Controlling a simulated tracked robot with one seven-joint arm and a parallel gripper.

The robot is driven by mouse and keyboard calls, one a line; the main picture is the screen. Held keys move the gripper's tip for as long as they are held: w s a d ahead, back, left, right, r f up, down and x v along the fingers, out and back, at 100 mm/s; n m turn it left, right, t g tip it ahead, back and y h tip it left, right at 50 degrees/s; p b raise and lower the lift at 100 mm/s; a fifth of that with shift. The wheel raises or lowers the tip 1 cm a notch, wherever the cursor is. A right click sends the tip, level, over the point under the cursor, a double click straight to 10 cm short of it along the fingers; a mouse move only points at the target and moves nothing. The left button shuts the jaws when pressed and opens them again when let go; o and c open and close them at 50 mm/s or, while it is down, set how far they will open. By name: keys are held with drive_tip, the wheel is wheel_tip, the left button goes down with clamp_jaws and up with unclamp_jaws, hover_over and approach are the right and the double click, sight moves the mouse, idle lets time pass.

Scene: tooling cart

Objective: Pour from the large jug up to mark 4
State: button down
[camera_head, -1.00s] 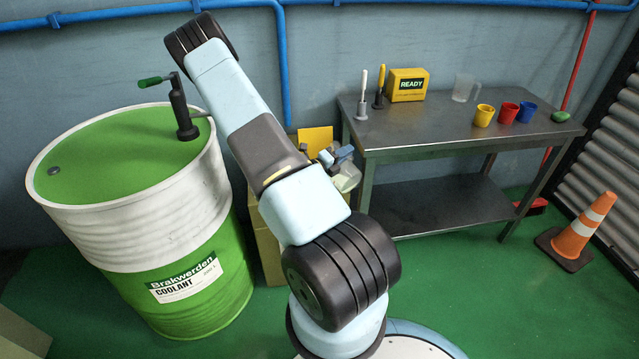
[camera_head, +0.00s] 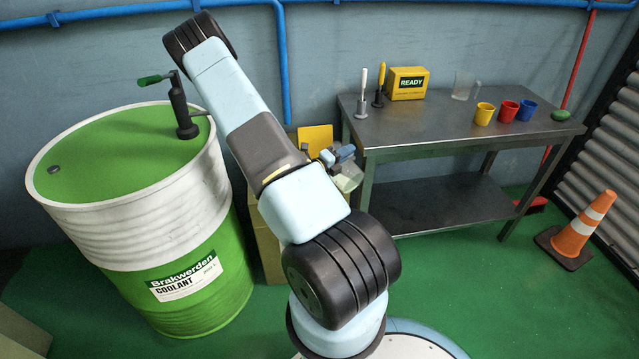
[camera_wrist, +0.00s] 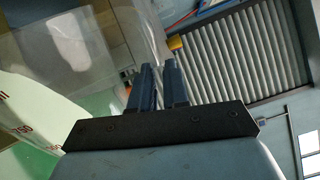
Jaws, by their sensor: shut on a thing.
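My gripper (camera_head: 338,156) is beyond my forearm in the head view, left of the table. It is shut on a clear jug (camera_head: 349,179), partly hidden by my arm. In the wrist view my fingers (camera_wrist: 155,85) are close together, and the jug's clear wall (camera_wrist: 95,35) fills the upper left. A pale green-white area with red marks, one reading 750, shows at the left edge; it looks like liquid in the jug. Another clear jug (camera_head: 465,86) with a handle stands upright on the table. I cannot make out a mark 4.
The metal table (camera_head: 420,130) bears yellow (camera_head: 483,115), red (camera_head: 508,112) and blue (camera_head: 526,111) cups, a READY box (camera_head: 408,84) and two upright handled tools. A coolant drum (camera_head: 130,220) stands left. An orange cone (camera_head: 580,232) stands right. The table's front middle is clear.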

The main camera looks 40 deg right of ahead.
sight(353, 159)
idle(0.6)
drive_tip(key=s+m, duration=0.3)
drive_tip(key=shift+s+a+f, duration=0.2)
drive_tip(key=shift+f, duration=0.1)
drive_tip(key=shift+s+f+m, duration=0.3)
drive_tip(key=shift+s+m, duration=0.15)
drive_tip(key=shift+m, duration=0.55)
idle(0.5)
drive_tip(key=shift+f, duration=0.1)
drive_tip(key=shift+s+f+m+b, duration=0.35)
drive_tip(key=shift+m+b, duration=0.1)
drive_tip(key=shift+m, duration=0.35)
drive_tip(key=s+f+m+b, duration=0.4)
drive_tip(key=f+m, duration=0.3)
drive_tip(key=m, duration=0.2)
drive_tip(key=shift+a+f+y, duration=0.15)
drive_tip(key=shift+f+y, duration=0.15)
drive_tip(key=shift+f, duration=0.05)
